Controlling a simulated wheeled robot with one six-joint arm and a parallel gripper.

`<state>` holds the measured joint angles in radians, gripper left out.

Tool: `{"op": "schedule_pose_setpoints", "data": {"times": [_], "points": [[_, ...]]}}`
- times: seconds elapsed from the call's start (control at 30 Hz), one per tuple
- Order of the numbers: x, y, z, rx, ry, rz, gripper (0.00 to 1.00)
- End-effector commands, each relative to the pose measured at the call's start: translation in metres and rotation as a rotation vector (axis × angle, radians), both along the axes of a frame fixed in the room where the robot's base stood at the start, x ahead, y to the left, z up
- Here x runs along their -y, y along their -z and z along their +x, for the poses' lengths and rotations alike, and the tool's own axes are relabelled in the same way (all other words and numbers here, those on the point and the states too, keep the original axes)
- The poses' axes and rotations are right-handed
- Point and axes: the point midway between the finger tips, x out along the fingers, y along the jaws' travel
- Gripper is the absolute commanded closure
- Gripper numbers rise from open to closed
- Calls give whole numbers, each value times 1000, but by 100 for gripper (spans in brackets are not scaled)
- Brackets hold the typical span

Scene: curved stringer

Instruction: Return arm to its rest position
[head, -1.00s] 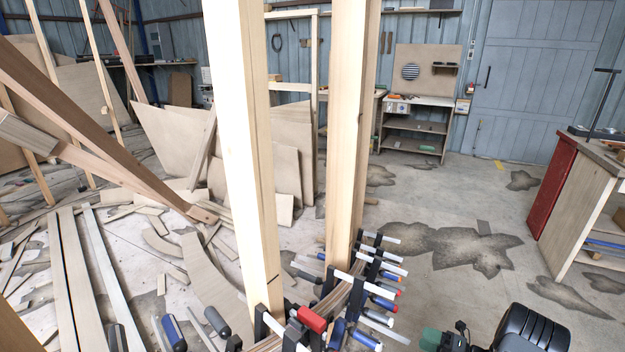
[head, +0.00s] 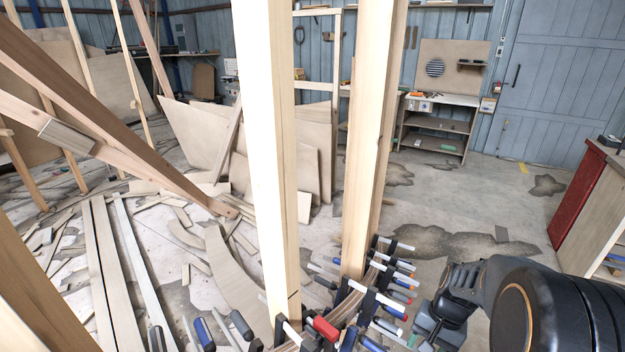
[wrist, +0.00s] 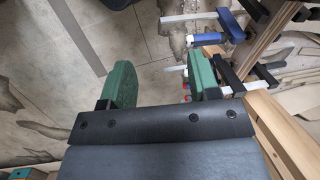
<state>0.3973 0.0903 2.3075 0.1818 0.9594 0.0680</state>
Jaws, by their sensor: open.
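My gripper (wrist: 163,88) shows in the wrist view with two green fingers spread apart and nothing between them. Concrete floor shows between and beyond the fingers. The right finger is close in the picture to a clamp with a blue handle (wrist: 212,39) and to a light wooden post (wrist: 278,125); I cannot tell whether it touches them.
Two upright wooden posts (head: 268,150) stand in the middle, with a curved row of clamps (head: 375,300) at their base. Offcuts (head: 190,235) litter the floor at left. A red-sided bench (head: 577,195) stands at right. Open floor (head: 450,205) lies between the posts and bench.

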Motion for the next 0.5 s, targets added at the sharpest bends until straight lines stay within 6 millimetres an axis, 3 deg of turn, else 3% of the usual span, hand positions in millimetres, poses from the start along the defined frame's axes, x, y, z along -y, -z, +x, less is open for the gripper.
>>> {"op": "schedule_pose_setpoints", "data": {"times": [0.03, 0.2, 0.5], "points": [[-10, -35, -3, 63, -106, -51, 44], [-36, -101, -16, 230, -350, -186, 44], [-76, -181, -28, 452, -518, -260, 44]]}}
